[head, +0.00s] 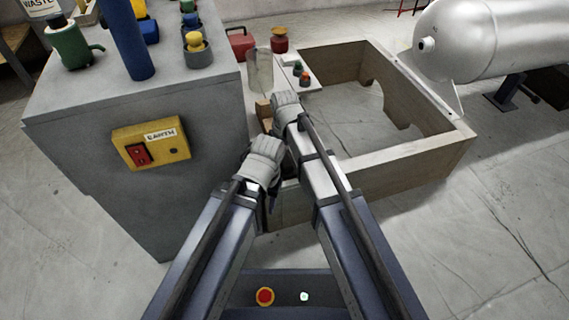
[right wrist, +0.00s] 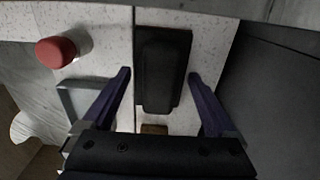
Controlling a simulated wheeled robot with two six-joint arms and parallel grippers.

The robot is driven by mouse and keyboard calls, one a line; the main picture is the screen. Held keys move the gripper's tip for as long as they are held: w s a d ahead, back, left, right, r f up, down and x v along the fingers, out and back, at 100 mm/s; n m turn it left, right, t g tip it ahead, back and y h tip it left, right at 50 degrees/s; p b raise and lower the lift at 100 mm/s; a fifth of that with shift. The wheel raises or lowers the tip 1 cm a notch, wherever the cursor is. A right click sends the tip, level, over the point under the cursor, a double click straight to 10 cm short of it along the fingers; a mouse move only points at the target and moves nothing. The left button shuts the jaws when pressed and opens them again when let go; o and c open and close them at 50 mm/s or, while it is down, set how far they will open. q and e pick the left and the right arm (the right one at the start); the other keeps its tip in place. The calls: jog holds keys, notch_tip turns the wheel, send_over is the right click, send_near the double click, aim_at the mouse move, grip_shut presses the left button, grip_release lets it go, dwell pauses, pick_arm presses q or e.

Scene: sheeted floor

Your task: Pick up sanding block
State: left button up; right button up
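A black block with a raised rounded grip on a flat base, which looks like the sanding block (right wrist: 162,72), lies on a speckled white surface in the right wrist view. My right gripper (right wrist: 160,76) is open, with one finger on each side of the block and gaps visible to both. In the head view my right gripper (head: 284,103) is beside the grey cabinet, and its glove-like cover hides the block. My left gripper (head: 262,158) is lower and to the left, against the cabinet side in the picture; its fingers are hidden.
A red-topped cylinder (right wrist: 62,50) stands left of the block. A tan block (head: 263,108) is close to my right gripper. The grey cabinet (head: 190,180) rises at left, a wooden frame (head: 400,170) stands at right, and a metal tank (head: 490,40) lies behind it.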

jog(key=c, duration=1.1)
jog(key=shift+c, duration=0.2)
notch_tip(320, 180, up, 10)
jog(key=p, duration=1)
jog(key=o, duration=1)
jog(key=c, duration=0.6)
notch_tip(320, 180, up, 44)
jog(key=r+p, duration=0.1)
jog(key=p, duration=4.4)
send_over(285, 157)
jog(key=shift+c, duration=0.2)
jog(key=shift+a+f+b, duration=0.1)
jog(key=shift+f+b, duration=0.2)
